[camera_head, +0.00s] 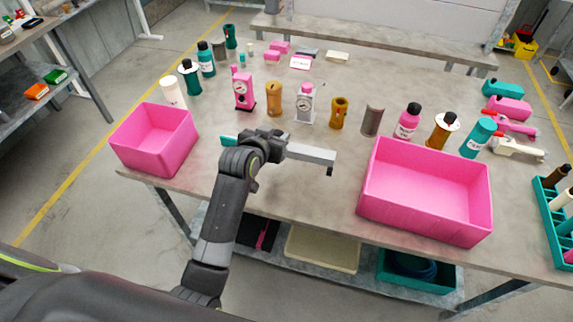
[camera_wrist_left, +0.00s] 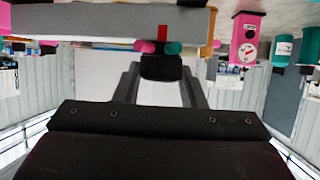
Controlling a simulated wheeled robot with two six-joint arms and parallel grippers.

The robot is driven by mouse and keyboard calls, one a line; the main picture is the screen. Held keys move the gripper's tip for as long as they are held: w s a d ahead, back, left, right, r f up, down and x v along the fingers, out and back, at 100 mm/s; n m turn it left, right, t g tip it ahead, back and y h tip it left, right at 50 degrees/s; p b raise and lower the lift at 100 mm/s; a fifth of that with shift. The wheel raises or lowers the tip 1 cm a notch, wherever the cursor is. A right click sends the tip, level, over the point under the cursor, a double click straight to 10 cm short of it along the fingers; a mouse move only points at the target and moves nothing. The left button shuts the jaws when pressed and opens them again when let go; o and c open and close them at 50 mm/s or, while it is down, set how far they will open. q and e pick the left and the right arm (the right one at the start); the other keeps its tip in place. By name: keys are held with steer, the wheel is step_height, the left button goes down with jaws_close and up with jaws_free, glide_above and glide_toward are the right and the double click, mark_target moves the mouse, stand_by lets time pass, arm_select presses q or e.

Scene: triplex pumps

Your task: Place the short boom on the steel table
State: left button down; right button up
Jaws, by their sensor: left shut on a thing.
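The short boom appears as a grey bar (camera_head: 310,153) with a small dark piece hanging at its right end. My left gripper (camera_head: 268,146) is shut on it and holds it over the front middle of the steel table (camera_head: 290,189). A teal piece (camera_head: 229,140) shows just left of the gripper; I cannot tell whether it belongs to the bar. In the left wrist view the bar (camera_wrist_left: 90,20) runs across the top left, beyond my gripper fingers (camera_wrist_left: 160,75). The gripper hides part of the bar. My right gripper is not in view.
A small pink bin (camera_head: 155,150) stands left and a large pink bin (camera_head: 425,200) right. Several bottles, pink gauges (camera_head: 243,92) and a brown cylinder (camera_head: 275,98) stand behind the gripper. Bare tabletop lies between the bins, in front of them.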

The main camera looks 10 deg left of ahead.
arm_select(q)
step_height(320, 180, down, 7)
steer(key=shift+f, duration=0.15)
steer(key=shift+f, duration=0.1)
stand_by(0.3)
steer(key=c, duration=0.9)
jaws_free()
steer(key=shift+f, duration=0.1)
steer(key=shift+r, duration=0.25)
steer(key=v, duration=1.2)
steer(key=shift+s+f, duration=0.1)
